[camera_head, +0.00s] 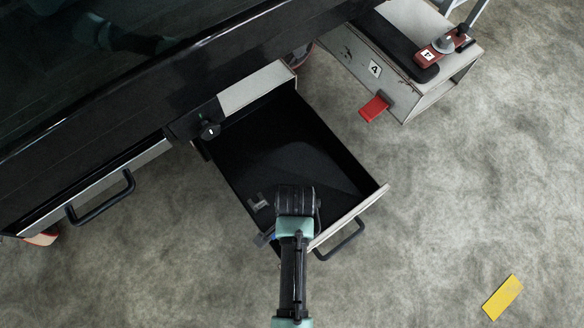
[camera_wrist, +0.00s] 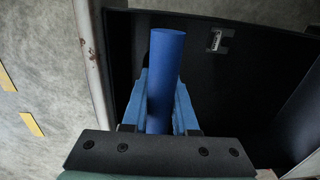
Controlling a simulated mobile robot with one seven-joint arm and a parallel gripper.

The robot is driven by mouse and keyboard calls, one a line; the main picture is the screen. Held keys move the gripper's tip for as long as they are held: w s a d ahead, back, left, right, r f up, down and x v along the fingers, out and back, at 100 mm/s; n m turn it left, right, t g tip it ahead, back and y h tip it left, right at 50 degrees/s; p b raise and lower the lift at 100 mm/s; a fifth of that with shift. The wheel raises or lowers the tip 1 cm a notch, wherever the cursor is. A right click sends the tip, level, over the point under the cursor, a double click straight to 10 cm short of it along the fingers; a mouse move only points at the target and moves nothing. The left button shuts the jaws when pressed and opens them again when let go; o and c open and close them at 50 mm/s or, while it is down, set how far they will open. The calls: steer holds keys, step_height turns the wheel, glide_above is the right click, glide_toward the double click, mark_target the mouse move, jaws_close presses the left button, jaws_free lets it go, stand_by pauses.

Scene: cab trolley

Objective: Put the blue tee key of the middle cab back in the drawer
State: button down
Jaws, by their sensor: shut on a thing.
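My gripper (camera_wrist: 163,112) is shut on a blue cylindrical bar (camera_wrist: 166,70), part of the blue tee key, between its two blue fingers in the wrist view. The rest of the key is hidden. In the head view my gripper (camera_head: 293,207) is over the front of the open drawer (camera_head: 374,200), near its front left corner. Its fingertips and the key are mostly hidden there by my own wrist. The drawer is black inside with a pale front edge; the edge shows left of the key in the wrist view (camera_wrist: 92,60).
A small grey fitting (camera_head: 258,203) is on the dark drawer interior. A black handle (camera_head: 342,240) is on the drawer front. A grey unit marked 4 (camera_head: 400,70) with a red pedal (camera_head: 374,108) stands at upper right. A yellow plate (camera_head: 503,297) lies on the floor.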

steer(key=shift+f+b, duration=1.55)
steer(key=shift+f, duration=1.35)
steer(key=shift+f, duration=0.15)
steer(key=c, duration=0.7)
jaws_free()
step_height(320, 180, up, 12)
steer(key=p, duration=0.7)
steer(key=shift+s+d, duration=0.15)
